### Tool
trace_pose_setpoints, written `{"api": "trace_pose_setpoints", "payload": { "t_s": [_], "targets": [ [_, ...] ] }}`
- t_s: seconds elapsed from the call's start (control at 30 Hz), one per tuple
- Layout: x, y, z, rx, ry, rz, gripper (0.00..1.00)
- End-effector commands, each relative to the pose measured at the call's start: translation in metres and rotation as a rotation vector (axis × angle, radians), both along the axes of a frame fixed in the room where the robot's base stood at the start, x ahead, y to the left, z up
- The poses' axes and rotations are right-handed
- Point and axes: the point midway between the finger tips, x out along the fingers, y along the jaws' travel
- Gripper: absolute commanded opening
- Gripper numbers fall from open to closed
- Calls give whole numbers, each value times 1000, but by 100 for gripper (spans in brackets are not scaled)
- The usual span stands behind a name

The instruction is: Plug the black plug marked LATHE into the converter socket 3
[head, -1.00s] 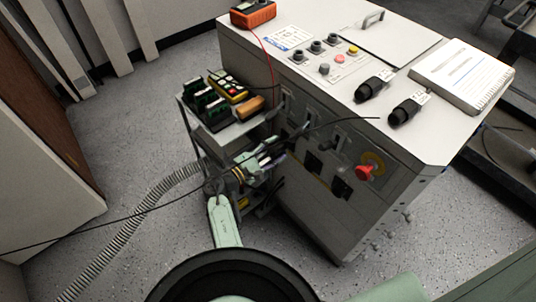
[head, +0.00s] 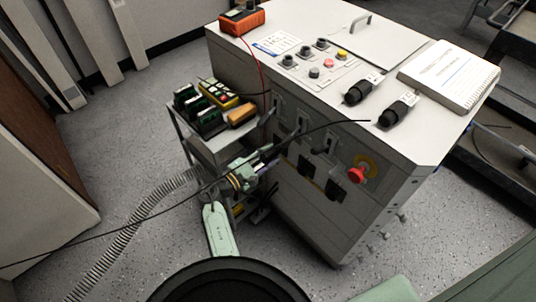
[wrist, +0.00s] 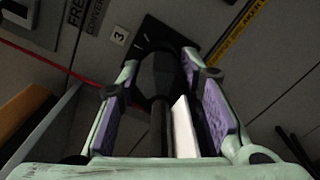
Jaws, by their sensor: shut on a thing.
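My gripper (wrist: 165,75) is shut on a black plug (wrist: 163,85), with a finger with purple pads on each side. A white tag (wrist: 184,128) and a black cable hang back from the plug toward my wrist. The plug points at a dark socket (wrist: 158,32) beside a label "3" (wrist: 118,37) on the converter's grey front. Plug and socket overlap in the wrist view, so I cannot tell whether the plug is seated. The tag's writing is not readable. In the head view my gripper (head: 262,160) is low at the converter cabinet's (head: 310,215) front, and the plug is mostly hidden.
A red stop button (head: 357,174) sticks out right of my gripper. A cart (head: 215,148) with devices stands left. A black cable crosses the front.

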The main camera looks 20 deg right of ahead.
Motion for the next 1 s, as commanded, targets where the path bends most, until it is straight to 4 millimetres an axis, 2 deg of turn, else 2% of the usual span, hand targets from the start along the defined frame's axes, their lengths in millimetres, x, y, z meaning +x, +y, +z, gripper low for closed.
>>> {"api": "trace_pose_setpoints", "payload": {
  "t_s": [0.1, 1.0],
  "targets": [
    [1, 1, 1, -1, -5, 1, 0],
    [1, 1, -2, 126, -350, 2, 0]
  ]
}}
